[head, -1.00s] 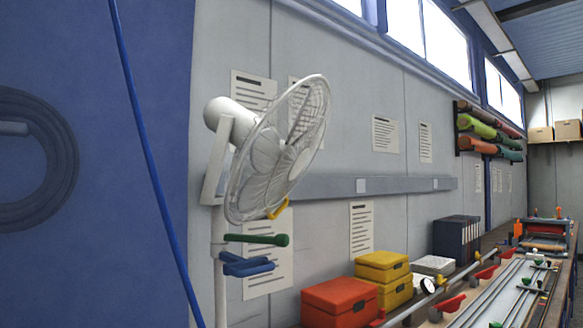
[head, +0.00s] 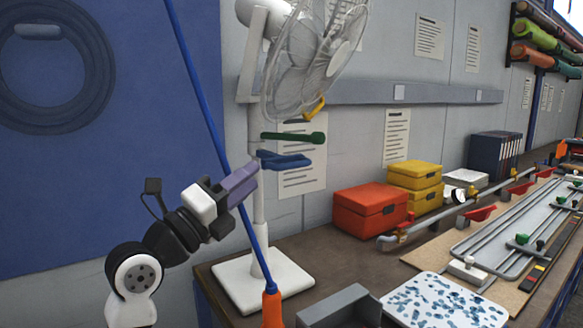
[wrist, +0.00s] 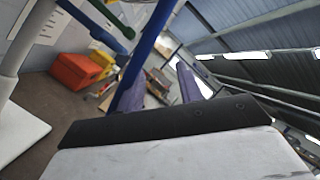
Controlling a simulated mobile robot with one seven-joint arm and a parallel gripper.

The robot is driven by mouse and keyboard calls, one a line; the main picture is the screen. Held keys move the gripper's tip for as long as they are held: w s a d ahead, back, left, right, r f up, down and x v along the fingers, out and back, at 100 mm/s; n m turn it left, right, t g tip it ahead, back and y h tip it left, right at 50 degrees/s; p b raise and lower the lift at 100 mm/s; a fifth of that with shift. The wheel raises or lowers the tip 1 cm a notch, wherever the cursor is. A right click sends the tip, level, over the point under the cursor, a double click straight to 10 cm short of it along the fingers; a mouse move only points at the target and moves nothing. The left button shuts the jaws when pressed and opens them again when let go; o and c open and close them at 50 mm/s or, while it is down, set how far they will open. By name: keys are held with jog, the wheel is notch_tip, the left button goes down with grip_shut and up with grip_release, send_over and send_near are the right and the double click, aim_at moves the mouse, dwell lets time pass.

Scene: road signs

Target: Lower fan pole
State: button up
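The white fan (head: 305,55) stands on the workbench at the centre left of the head view, its head tilted. Its white pole (head: 258,205) rises from a square white base (head: 235,285). A green handle (head: 293,138) and a blue clamp-like lever (head: 283,160) stick out from the pole to the right; a yellow handle (head: 315,108) is under the fan cage. My gripper (head: 252,174), with purple fingers, is beside the pole, just below the blue lever. In the wrist view its fingers (wrist: 158,88) are apart with nothing clearly held; contact with the pole cannot be told.
A slanting blue rod (head: 213,130) with an orange end (head: 271,305) passes close to my gripper. A red box (head: 370,208), yellow boxes (head: 415,183), a grey bin (head: 340,308) and a speckled tray (head: 440,303) are on the bench. A coiled hose (head: 50,65) hangs at left.

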aim_at(294, 165)
jog(key=w+f+n+y, duration=0.2)
jog(key=w+f+y, duration=0.1)
jog(key=w+f, duration=0.15)
jog(key=shift+m, duration=0.3)
jog(key=p+x, duration=0.1)
jog(key=x, duration=0.3)
jog(key=p+x, duration=0.2)
jog(key=x, duration=0.3)
jog(key=p+x, duration=0.1)
jog(key=x, duration=0.4)
jog(key=shift+d+r+p, duration=0.15)
jog(key=shift+r+p, duration=0.15)
jog(key=shift+p, duration=0.1)
